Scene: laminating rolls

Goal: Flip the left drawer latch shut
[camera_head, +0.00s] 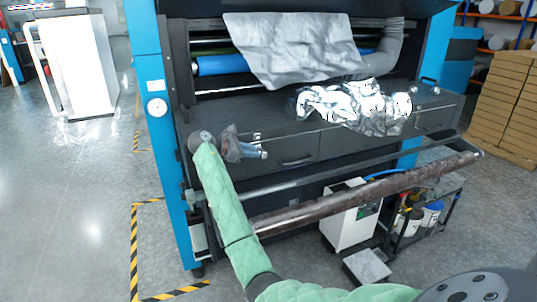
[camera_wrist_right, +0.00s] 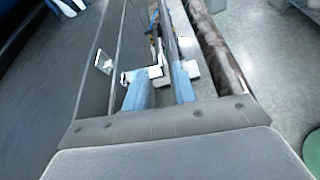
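The left drawer (camera_head: 298,147) is a dark grey front with a recessed handle, in the machine's bench. A small bright metal latch (camera_head: 257,137) sits at its top edge, just above my right gripper (camera_head: 264,154). In the right wrist view, a metal plate (camera_wrist_right: 104,62) shows on the grey surface, and a bright metal piece (camera_wrist_right: 154,72) lies at the tips of my blue fingers (camera_wrist_right: 162,85). The fingers stand apart with a gap between them. I cannot tell whether they touch the latch or how far it is turned. My left gripper is not in view.
Crumpled silver film (camera_head: 355,103) lies on the bench top to the right. A long brown roll (camera_head: 365,193) and a thinner bar run in front of the drawers. A white box unit (camera_head: 352,222) stands below. Open floor (camera_head: 75,190) lies to the left.

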